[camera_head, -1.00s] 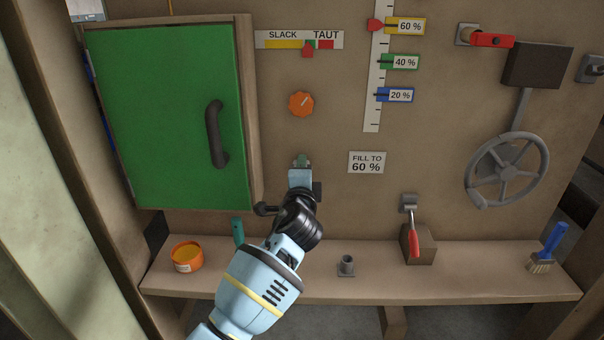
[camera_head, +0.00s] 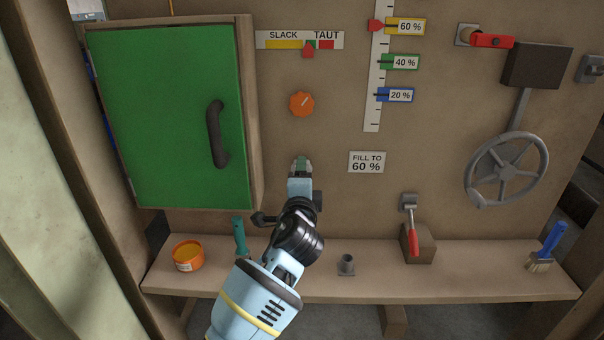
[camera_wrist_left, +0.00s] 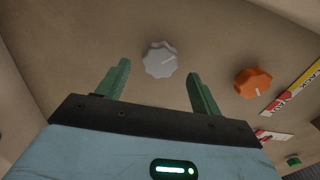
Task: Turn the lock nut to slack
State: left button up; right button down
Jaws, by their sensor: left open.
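My left gripper (camera_head: 301,165) is open in front of the panel, below an orange knob (camera_head: 302,104). My gripper hides this knob in the head view. The orange knob is also in the wrist view (camera_wrist_left: 253,82), right of the fingers. Neither knob is labelled as the lock nut. The SLACK–TAUT scale (camera_head: 299,39) has its red pointer (camera_head: 308,50) right of the middle, nearer TAUT.
A green door (camera_head: 165,115) with a black handle is on the left. A fill scale (camera_head: 372,80), a handwheel (camera_head: 506,170) and a red-handled lever (camera_head: 413,240) are on the right. An orange tub (camera_head: 187,256) and a brush (camera_head: 548,248) stand on the shelf (camera_head: 310,286).

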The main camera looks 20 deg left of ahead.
pick_arm(q)
jog(key=v, duration=0.4)
jog(key=shift+s+d, duration=0.1)
jog(key=shift+s, duration=0.1)
jog(key=s+f+n+g+h+p, duration=0.2)
jog(key=s+f, duration=0.6)
jog(key=f, duration=0.3)
jog(key=s+f+n+g+h+p, duration=0.1)
jog(key=s+f+n+g+h, duration=0.15)
jog(key=s+f, duration=0.75)
jog(key=s+f+n+g+p, duration=0.1)
jog(key=s+f+n, duration=0.1)
jog(key=s, duration=0.8)
jog(key=s+a+f+n+g+h+p, duration=0.1)
jog(key=s+f+n, duration=0.2)
jog(key=s, duration=0.6)
jog(key=s+f+n+g+h+p, duration=0.1)
jog(key=s+f+n+g, duration=0.1)
jog(key=s, duration=0.8)
notch_tip(320, 180, down, 3)
jog(key=shift+s+a+r+n+p, duration=0.25)
jog(key=shift+s+n+p, duration=0.1)
jog(key=shift+n, duration=0.2)
pick_arm(e)
jog(key=w+r+t, duration=0.1)
jog(key=w+r, duration=0.4)
jog(key=r, duration=0.3)
jog(key=shift+d+r+t, duration=0.15)
jog(key=shift+d+t, duration=0.25)
